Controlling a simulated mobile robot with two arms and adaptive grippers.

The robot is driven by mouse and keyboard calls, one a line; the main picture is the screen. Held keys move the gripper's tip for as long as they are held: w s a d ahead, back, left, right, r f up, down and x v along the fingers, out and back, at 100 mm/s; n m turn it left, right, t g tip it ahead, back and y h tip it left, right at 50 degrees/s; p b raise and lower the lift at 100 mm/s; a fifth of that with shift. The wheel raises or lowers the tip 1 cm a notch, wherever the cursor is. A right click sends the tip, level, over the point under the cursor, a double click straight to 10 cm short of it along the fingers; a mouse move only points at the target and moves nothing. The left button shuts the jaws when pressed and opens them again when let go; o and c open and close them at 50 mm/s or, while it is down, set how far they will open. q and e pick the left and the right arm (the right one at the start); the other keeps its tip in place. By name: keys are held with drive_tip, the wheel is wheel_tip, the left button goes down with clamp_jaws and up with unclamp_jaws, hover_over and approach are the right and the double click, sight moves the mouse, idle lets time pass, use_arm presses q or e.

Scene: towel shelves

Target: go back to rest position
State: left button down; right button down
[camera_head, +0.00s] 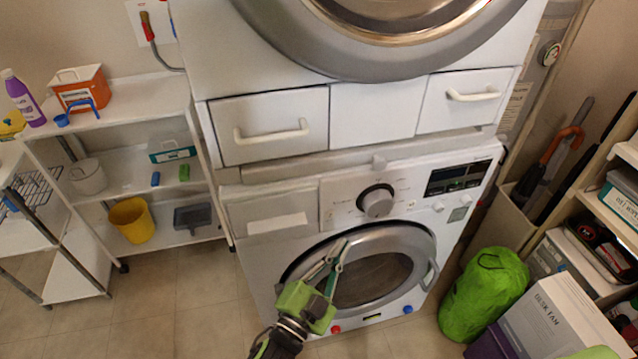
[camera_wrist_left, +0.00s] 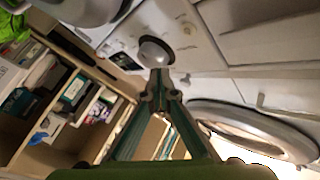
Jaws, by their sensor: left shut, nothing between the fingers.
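My left gripper (camera_head: 340,248) is in front of the lower washing machine (camera_head: 335,180), before its round door (camera_head: 375,275). Its fingers are shut and empty. In the left wrist view, the two fingers (camera_wrist_left: 160,82) come together at the tips, just below a round silver knob in the picture. I cannot tell whether they touch anything. The fingers of my right gripper are not seen. A small green shape at the bottom right edge of the head view is too cut off to tell.
A second machine (camera_head: 365,55) sits above the drawers (camera_head: 268,128). White shelves (camera_head: 110,120) at left hold an orange box, purple bottle and yellow bucket (camera_head: 132,220). A green bag (camera_head: 484,296) and white box (camera_head: 560,315) stand right. Floor (camera_head: 190,310) at lower left is clear.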

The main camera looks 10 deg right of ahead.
use_arm(q)
drive_tip(key=s+a+f+n+g+y, duration=0.25)
drive_tip(key=a+f, duration=0.35)
drive_tip(key=f, duration=0.5)
drive_tip(key=s+a+f+n+g+y, duration=0.1)
drive_tip(key=s+a+f+n+y, duration=0.3)
drive_tip(key=f, duration=0.7)
drive_tip(key=s+a+f+n+g+y, duration=0.1)
drive_tip(key=a+f+y, duration=0.1)
drive_tip(key=a+f, duration=0.7)
drive_tip(key=s+a+f+n+g+y, duration=0.35)
drive_tip(key=s+a+f, duration=0.45)
drive_tip(key=s+f, duration=0.45)
drive_tip(key=s+a+f+n+g, duration=0.1)
drive_tip(key=s+a+f, duration=0.1)
drive_tip(key=s, duration=0.4)
drive_tip(key=s+a+f+g+y, duration=0.1)
drive_tip(key=s+a+f+g, duration=0.1)
drive_tip(key=s+a, duration=0.3)
drive_tip(key=s+a+f+n+g, duration=0.1)
drive_tip(key=s+a+f, duration=0.3)
drive_tip(key=s, duration=0.5)
drive_tip(key=shift+f+n+g, duration=0.15)
drive_tip(key=shift+n+g, duration=0.15)
drive_tip(key=shift+g, duration=0.4)
drive_tip(key=shift+w+d, duration=0.1)
drive_tip(key=shift+w, duration=0.05)
